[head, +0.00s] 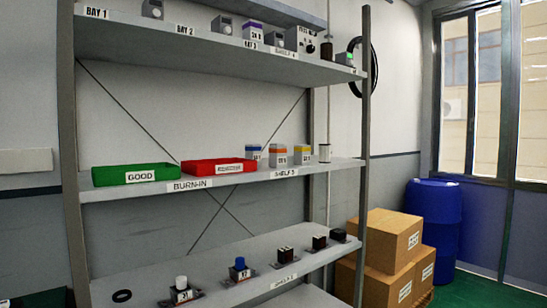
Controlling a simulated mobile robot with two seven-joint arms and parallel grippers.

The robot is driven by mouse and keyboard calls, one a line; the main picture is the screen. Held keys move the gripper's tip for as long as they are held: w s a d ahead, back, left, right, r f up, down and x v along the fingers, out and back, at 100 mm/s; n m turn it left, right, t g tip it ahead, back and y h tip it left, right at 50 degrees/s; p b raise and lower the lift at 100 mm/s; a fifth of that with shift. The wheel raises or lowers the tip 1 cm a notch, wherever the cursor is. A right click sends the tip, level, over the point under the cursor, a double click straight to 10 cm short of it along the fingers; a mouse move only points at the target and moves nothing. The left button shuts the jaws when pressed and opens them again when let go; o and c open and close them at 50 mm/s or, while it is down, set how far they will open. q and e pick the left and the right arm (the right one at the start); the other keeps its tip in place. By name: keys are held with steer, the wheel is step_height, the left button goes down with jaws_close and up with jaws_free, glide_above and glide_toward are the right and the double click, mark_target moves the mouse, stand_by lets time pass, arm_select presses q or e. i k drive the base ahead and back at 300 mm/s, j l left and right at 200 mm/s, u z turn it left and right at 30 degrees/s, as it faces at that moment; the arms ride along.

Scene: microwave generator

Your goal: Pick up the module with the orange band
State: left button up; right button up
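The module with the orange band (278,156) stands upright on the middle shelf. It is a small whitish block with an orange top band. It is between a blue-banded module (254,154) on its left and a yellow-banded module (303,154) on its right. Small gaps seem to separate them. Neither of my grippers is in view.
A green GOOD tray (136,175) and a red tray (218,167) sit left of the modules on the middle shelf (133,190). A rack post (363,150) stands to the right. Cardboard boxes (385,243) and a blue barrel (433,220) stand on the floor at right.

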mark_target(278, 154)
steer(key=i+l+u, duration=0.25)
steer(key=i+l, duration=0.5)
